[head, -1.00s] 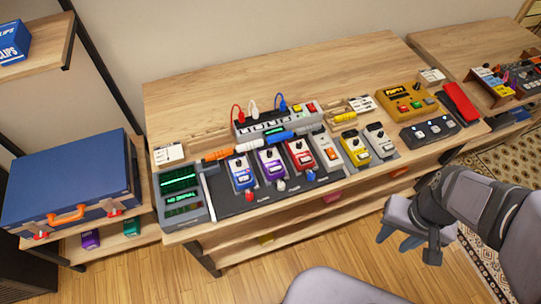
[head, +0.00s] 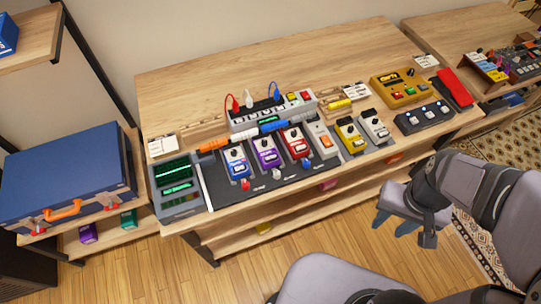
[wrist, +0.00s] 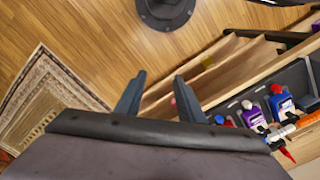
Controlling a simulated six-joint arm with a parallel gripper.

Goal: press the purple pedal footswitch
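The purple pedal footswitch (head: 266,154) sits on a dark pedalboard on the wooden bench, between a blue pedal (head: 237,162) and a red pedal (head: 296,143). In the wrist view the purple pedal (wrist: 252,115) shows at the right, partly cut by the red and blue pedals' neighbours. My gripper (head: 395,222) is in front of the bench, right of and apart from the pedal, over the floor. In the wrist view my gripper (wrist: 158,90) has its two fingers spread with nothing between them.
A grey screen unit (head: 176,187) stands left of the pedals. White (head: 321,138) and yellow (head: 350,134) pedals stand to the right. Cables and a power strip (head: 274,110) are behind. A blue case (head: 65,175) is on the left shelf.

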